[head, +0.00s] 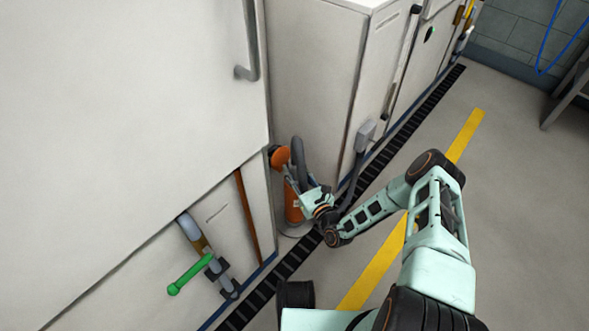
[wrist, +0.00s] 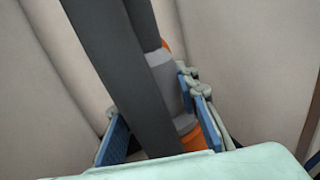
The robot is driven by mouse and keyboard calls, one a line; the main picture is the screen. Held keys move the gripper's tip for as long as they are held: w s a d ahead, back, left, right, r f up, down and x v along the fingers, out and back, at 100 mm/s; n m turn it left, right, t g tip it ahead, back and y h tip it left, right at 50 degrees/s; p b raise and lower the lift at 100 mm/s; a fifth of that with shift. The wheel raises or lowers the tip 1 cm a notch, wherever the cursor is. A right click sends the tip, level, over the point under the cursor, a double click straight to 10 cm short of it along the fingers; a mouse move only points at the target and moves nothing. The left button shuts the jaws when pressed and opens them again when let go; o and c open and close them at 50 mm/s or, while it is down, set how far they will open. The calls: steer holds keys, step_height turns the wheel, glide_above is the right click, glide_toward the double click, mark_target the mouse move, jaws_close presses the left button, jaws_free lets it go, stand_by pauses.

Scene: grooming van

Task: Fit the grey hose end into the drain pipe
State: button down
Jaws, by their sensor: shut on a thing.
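My gripper (head: 303,190) is in the gap between the white cabinets, beside an upright orange drain pipe (head: 293,208). It is shut on the grey hose end (wrist: 168,88), and its blue finger pads (wrist: 160,122) show on both sides in the wrist view. The dark grey hose (head: 298,153) arches up above my gripper and crosses the front of the wrist view. Orange pipe (wrist: 194,139) shows just below the grey end. The hose hides part of the end, so I cannot tell whether it sits inside the pipe or only above it.
White cabinet walls (head: 310,70) stand close on both sides of the gap. An orange round part (head: 280,157) is at the back. A green-handled valve (head: 190,276) is on the left panel. A dark floor grate (head: 290,263) and yellow stripe (head: 377,272) run past; floor to the right is clear.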

steer(key=shift+f, duration=0.25)
steer(key=c, duration=1.4)
jaws_free()
steer(key=shift+f, duration=0.1)
step_height(320, 180, up, 10)
steer(key=shift+r, duration=0.1)
